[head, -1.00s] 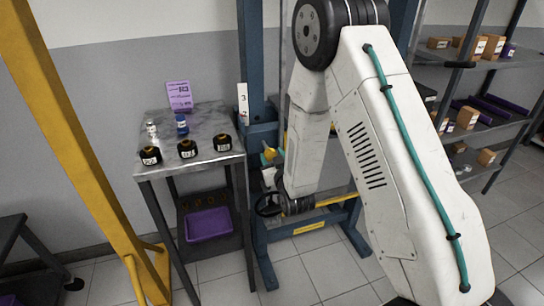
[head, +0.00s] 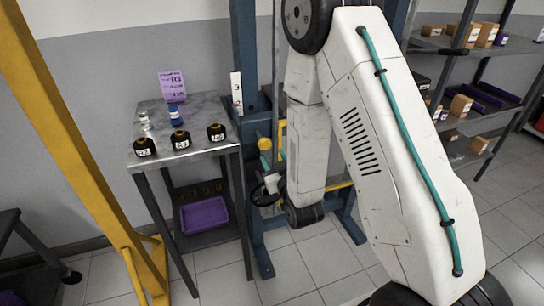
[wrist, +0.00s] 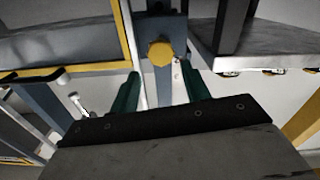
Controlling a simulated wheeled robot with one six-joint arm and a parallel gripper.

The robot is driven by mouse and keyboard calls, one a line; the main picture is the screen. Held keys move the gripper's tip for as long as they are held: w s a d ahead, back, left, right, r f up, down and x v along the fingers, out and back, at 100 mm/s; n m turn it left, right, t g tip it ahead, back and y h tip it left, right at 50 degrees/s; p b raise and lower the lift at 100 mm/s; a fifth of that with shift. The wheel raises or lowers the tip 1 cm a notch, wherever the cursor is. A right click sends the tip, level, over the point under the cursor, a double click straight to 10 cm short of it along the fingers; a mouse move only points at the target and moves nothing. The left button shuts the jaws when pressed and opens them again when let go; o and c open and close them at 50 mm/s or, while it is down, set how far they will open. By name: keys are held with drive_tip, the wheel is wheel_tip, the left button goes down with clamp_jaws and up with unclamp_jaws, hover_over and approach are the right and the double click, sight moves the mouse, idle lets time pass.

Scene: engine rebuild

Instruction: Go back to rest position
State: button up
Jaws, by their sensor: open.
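My gripper (wrist: 160,92) shows in the wrist view with its two green fingers apart and nothing between them. Beyond the fingers are a blue-grey post and a yellow knob (wrist: 160,53). In the head view my white arm fills the middle and right, bent with its forearm hanging down in front of a blue frame (head: 246,75).
A purple bin (head: 204,215) sits below. A yellow post (head: 75,135) stands left; shelves (head: 478,48) stand right. Floor between is clear.

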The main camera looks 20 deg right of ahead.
idle(0.3)
drive_tip(key=s+f+g, duration=0.3)
drive_tip(key=f+g, duration=0.4)
drive_tip(key=f, duration=0.3)
drive_tip(key=s+r+g, duration=0.1)
drive_tip(key=s+g, duration=0.4)
drive_tip(key=s+d+r+m+g, duration=0.1)
drive_tip(key=s+r+g, duration=0.1)
drive_tip(key=s+r, duration=1.1)
drive_tip(key=s+d+r+g, duration=0.2)
drive_tip(key=s+r, duration=1.1)
drive_tip(key=r, duration=0.4)
drive_tip(key=shift+r+m+g, duration=0.15)
drive_tip(key=shift+m+g, duration=0.15)
drive_tip(key=shift+m, duration=0.1)
